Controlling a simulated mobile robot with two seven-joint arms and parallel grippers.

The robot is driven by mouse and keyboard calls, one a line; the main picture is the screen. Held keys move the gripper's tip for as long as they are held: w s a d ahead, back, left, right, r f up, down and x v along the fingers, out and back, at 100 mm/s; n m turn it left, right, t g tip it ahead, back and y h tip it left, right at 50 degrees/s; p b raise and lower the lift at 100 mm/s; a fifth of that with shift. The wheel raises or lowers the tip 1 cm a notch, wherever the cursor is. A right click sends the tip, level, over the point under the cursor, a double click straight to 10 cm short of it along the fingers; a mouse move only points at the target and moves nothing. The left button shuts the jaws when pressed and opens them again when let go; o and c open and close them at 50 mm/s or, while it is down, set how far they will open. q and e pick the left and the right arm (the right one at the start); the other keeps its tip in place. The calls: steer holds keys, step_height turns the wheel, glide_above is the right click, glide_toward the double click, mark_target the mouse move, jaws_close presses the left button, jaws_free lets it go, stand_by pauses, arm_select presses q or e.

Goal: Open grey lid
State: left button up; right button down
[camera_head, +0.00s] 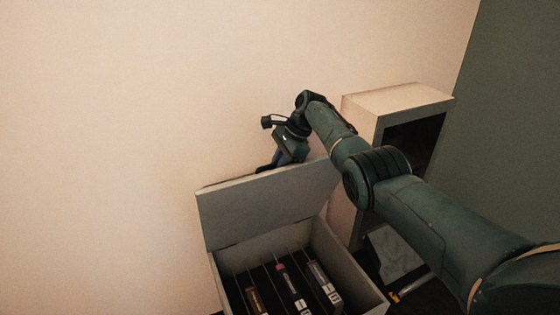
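The grey lid (268,204) stands raised at the back of a grey box (345,275), tilted up with its inner face towards me. The box is open. Inside, several small labelled items (290,287) stand in dark slots split by thin dividers. My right arm reaches in from the right, over the box. My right gripper (270,167) is at the lid's upper edge, partly behind it. The lid hides its fingertips, so I cannot tell whether they touch the lid or how far apart they are. My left gripper is out of view.
A pale cabinet (400,98) with a dark open front stands right of the box, close to my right arm. A pale wall (130,130) rises behind the box. A grey sheet-like thing and an orange-tipped object (394,296) lie low, right of the box.

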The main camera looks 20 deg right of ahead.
steer(key=shift+w, duration=0.25)
steer(key=c, duration=1.7)
jaws_free()
steer(key=shift+c, duration=0.2)
steer(key=b+v, duration=0.1)
steer(key=v, duration=1.2)
steer(key=shift+w, duration=0.1)
